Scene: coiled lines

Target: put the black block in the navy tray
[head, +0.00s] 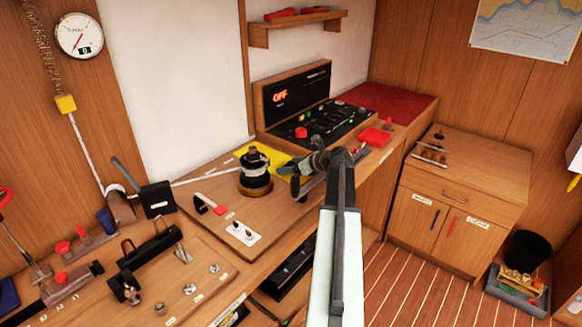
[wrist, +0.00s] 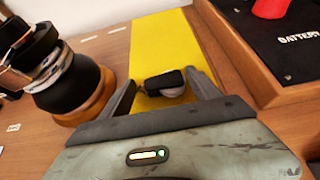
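A small black block (wrist: 164,81) with a pale round part under it shows between my fingertips in the wrist view, over the yellow mat (wrist: 165,42). My gripper (wrist: 161,84) has its fingers apart on either side of it, with a gap at the left finger. I cannot tell whether the right finger touches it. In the head view my gripper (head: 312,178) is over the counter, right of the dark winch, and the block cannot be made out apart from it. A navy object (head: 8,293), perhaps the tray, is cut off at the left edge.
The black winch (head: 255,172) stands close left of my gripper. A switch panel reading OFF (head: 293,93) is behind. A red tray (head: 375,137) lies to the right. Levers and fittings crowd the left bench. A bin (head: 527,250) and a grey crate (head: 510,294) stand right.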

